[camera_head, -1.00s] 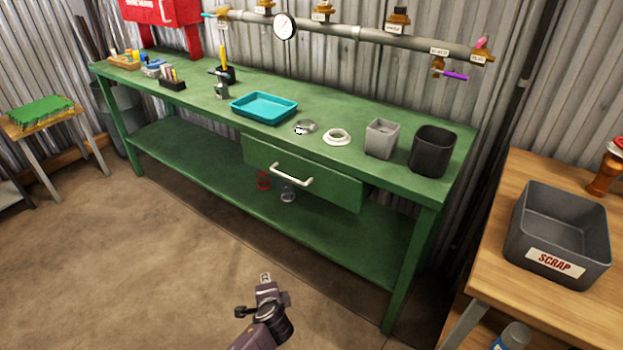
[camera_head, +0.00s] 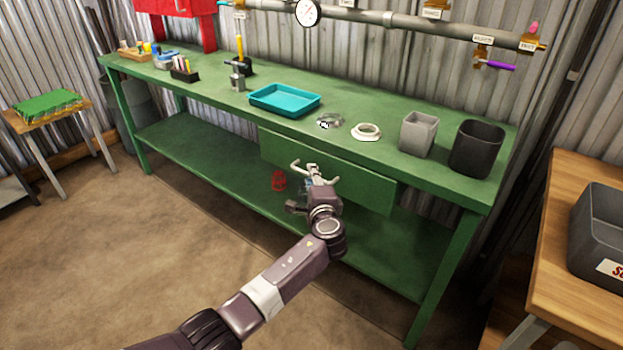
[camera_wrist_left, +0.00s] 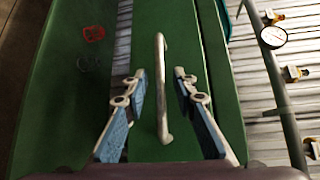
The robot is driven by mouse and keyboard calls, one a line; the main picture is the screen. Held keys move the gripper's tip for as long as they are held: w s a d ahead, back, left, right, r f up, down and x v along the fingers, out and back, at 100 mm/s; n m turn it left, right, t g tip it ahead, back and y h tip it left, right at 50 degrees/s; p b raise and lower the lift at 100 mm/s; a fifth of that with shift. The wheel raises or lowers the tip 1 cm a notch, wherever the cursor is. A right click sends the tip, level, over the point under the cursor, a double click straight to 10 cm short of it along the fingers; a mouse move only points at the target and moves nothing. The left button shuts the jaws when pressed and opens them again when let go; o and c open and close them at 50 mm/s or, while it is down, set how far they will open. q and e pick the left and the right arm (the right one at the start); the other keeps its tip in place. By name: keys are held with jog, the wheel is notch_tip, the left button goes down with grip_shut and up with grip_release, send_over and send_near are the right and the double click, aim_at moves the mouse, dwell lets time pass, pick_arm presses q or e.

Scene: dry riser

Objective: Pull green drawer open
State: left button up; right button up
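The green drawer (camera_head: 362,183) sits shut under the top of the green workbench, with a pale bar handle (camera_head: 300,167) on its front. In the left wrist view the handle (camera_wrist_left: 162,90) runs upright between the two blue-padded fingers of my left gripper (camera_wrist_left: 162,100). The fingers are spread, with a gap on both sides of the handle. In the head view my left gripper (camera_head: 316,178) is in front of the drawer and hides part of the handle. My right gripper is in neither view.
On the green bench (camera_head: 220,85) stand a teal tray (camera_head: 284,100), a white tape roll (camera_head: 366,132), a grey bin (camera_head: 418,134) and a black bin (camera_head: 476,149). A red item (camera_head: 279,180) is on the lower shelf. A wooden table (camera_head: 560,215) stands at right.

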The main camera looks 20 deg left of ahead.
pick_arm(q)
jog(key=shift+w+a, duration=0.15)
jog(key=shift+w, duration=0.2)
jog(key=shift+c, duration=0.4)
grip_shut()
